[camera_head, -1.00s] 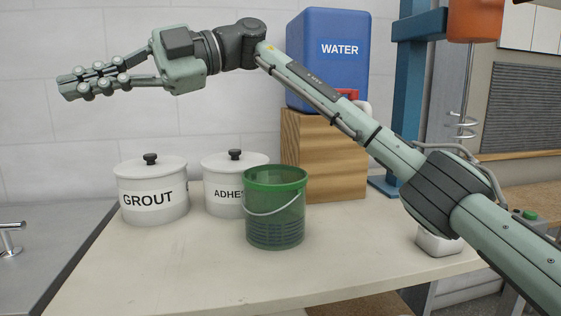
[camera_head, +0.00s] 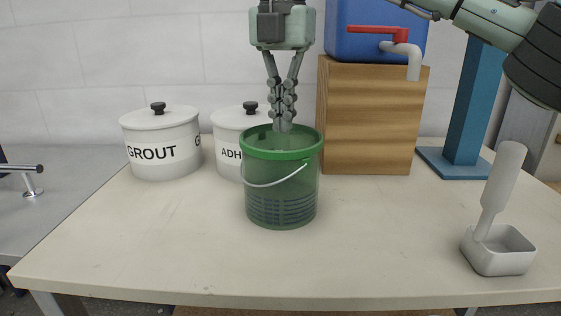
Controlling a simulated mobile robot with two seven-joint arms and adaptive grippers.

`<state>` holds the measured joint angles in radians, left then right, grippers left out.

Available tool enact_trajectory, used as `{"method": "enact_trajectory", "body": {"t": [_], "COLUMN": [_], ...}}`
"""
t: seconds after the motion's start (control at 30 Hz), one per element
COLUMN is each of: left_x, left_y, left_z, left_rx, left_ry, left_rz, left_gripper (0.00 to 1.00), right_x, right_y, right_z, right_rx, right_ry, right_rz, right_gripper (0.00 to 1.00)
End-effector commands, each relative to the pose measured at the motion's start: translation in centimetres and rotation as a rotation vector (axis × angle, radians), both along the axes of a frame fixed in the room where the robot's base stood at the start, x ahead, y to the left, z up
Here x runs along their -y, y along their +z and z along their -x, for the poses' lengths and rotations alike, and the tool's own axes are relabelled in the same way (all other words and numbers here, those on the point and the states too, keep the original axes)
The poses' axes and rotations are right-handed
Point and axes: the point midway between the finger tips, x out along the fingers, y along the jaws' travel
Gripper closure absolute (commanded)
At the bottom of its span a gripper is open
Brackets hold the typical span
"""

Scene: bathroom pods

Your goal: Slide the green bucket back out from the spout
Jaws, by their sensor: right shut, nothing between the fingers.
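The green bucket (camera_head: 283,190) stands upright on the worktop, left of the wooden block, with its thin wire handle hanging across the front. It is see-through green and looks empty. The grey spout (camera_head: 414,62) with a red lever (camera_head: 378,33) comes off the blue water tank (camera_head: 345,38) to the right; the bucket is not beneath it. My right gripper (camera_head: 283,127) points straight down with its fingers together and nothing between them. Its tips are at the bucket's opening, level with the rim in the picture; whether they touch the rim I cannot tell. My left gripper is out of view.
The wooden block (camera_head: 370,118) carries the tank. Two white lidded pots, one marked GROUT (camera_head: 163,145) and one behind the bucket (camera_head: 228,155), stand at the back left. A blue post (camera_head: 470,110) and a small white tray (camera_head: 497,264) with a paddle are right. The front worktop is clear.

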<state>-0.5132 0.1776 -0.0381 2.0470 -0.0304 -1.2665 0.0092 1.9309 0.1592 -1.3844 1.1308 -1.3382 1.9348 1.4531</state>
Motion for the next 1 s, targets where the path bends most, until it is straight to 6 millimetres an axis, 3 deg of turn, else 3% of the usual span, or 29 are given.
{"method": "enact_trajectory", "body": {"t": [0.17, 0.53, 0.73, 1.0], "left_x": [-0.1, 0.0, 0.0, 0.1], "left_y": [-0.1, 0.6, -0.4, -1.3], "left_z": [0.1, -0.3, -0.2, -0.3], "left_rx": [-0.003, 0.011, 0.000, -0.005], "left_ry": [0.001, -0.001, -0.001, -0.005], "left_rz": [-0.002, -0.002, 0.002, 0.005], "left_gripper": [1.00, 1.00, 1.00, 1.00], "right_x": [0.0, 0.0, -1.2, -1.6], "right_y": [-2.4, -10.0, -9.7, -9.8], "right_z": [0.0, 0.1, 2.7, 3.7], "right_rx": [-0.003, -0.004, -0.001, -0.001], "right_ry": [0.002, 0.003, 0.005, 0.001], "right_rz": [0.001, -0.001, -0.001, -0.003], "right_gripper": [1.00, 1.00, 1.00, 1.00]}}
